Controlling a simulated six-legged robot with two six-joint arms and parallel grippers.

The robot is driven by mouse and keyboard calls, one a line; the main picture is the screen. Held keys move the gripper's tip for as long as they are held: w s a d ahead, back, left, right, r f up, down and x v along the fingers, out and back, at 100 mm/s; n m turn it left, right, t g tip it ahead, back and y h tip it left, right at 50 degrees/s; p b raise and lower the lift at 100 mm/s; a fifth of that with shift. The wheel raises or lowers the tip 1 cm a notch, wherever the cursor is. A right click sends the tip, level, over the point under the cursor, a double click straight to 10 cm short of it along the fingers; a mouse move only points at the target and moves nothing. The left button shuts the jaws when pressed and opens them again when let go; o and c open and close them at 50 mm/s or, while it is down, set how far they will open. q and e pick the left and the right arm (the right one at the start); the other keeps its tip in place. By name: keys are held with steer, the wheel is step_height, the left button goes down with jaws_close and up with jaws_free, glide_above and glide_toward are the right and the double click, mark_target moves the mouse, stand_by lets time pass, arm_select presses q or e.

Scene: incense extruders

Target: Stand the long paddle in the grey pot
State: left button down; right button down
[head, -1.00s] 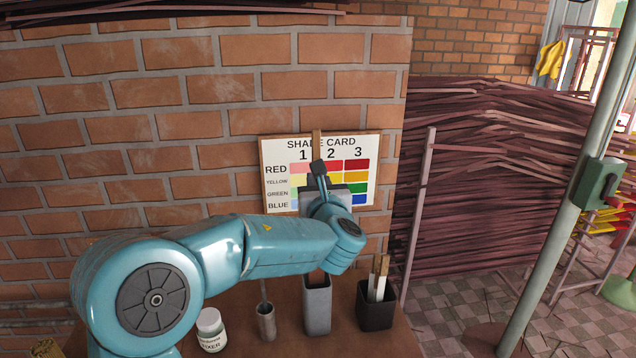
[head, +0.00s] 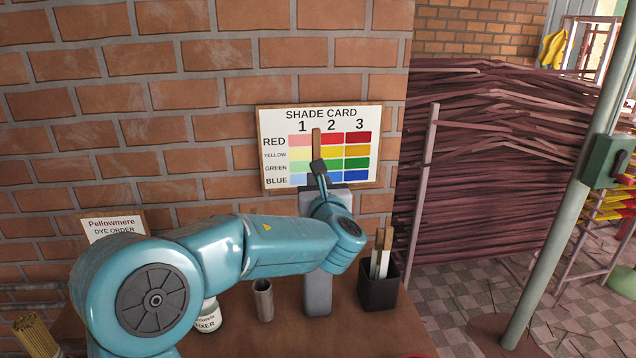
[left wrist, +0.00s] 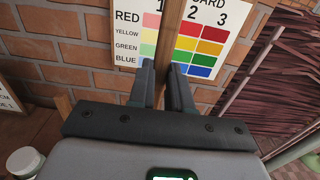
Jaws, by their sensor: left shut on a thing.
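My left gripper (head: 318,168) is shut on the long wooden paddle (head: 316,143) and holds it upright, its top end in front of the shade card. The paddle also shows between the two dark fingers of my left gripper (left wrist: 168,85) in the left wrist view, rising past the top edge as a brown bar (left wrist: 170,35). The grey pot (head: 317,297) stands on the bench directly below the gripper. My left forearm covers its rim and the paddle's lower end, so I cannot tell whether the paddle is inside. My right gripper is not in view.
A black pot (head: 378,292) with several sticks stands right of the grey pot. A small metal cup (head: 263,302) and a white jar (head: 207,318) stand to its left. The shade card (head: 275,118) is on the brick wall behind. A dye order card (head: 108,224) stands at left.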

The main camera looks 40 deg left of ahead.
arm_select(q)
steer(key=shift+f, duration=0.25)
steer(key=c, duration=1)
jaws_free()
steer(key=b+v, duration=0.2)
steer(key=v, duration=1.4)
steer(key=shift+s+d, duration=0.1)
steer(key=shift+d, duration=0.1)
